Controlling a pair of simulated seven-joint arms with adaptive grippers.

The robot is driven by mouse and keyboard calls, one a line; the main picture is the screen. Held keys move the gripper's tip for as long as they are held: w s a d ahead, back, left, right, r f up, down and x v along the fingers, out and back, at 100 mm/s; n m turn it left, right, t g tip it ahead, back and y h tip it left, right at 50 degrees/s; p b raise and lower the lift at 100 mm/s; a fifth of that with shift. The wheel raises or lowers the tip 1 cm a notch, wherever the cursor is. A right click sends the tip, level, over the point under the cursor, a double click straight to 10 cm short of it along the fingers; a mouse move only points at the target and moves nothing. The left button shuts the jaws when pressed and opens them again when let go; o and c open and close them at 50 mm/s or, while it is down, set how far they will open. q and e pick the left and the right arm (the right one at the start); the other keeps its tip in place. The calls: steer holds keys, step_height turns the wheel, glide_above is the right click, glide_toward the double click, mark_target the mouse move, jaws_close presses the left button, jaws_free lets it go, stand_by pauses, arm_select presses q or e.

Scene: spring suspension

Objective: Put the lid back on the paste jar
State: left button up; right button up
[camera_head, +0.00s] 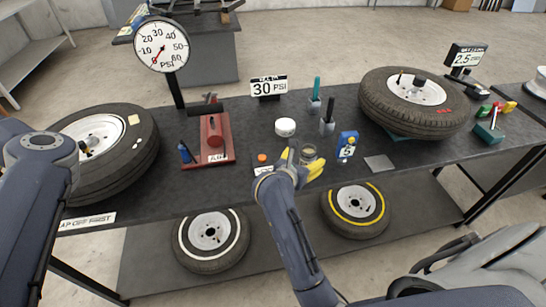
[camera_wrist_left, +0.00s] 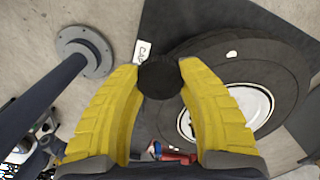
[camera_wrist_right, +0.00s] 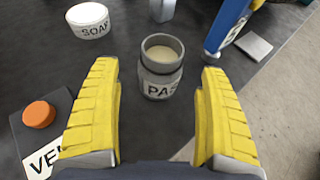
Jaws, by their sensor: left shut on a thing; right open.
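The grey paste jar (camera_head: 309,152) stands upright and open on the dark bench. In the right wrist view the jar (camera_wrist_right: 162,68) shows pale paste inside and a partly visible "PAS" label. My right gripper (camera_wrist_right: 160,95) is open, its yellow fingers either side of the near space, with the jar just beyond the fingertips. It also shows in the head view (camera_head: 302,166). My left gripper (camera_wrist_left: 160,76) is shut on a dark round disc, which looks like the jar lid (camera_wrist_left: 160,82). That gripper is outside the head view; its wrist view shows it above the left tire.
Bare bench lies between the toolbox and soap.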

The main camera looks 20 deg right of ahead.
mark_target(305, 158)
steer(key=shift+x, duration=1.95)
steer(key=c, duration=1.4)
steer(key=shift+r, duration=0.15)
step_height(305, 158, up, 10)
steer(key=shift+f, duration=0.1)
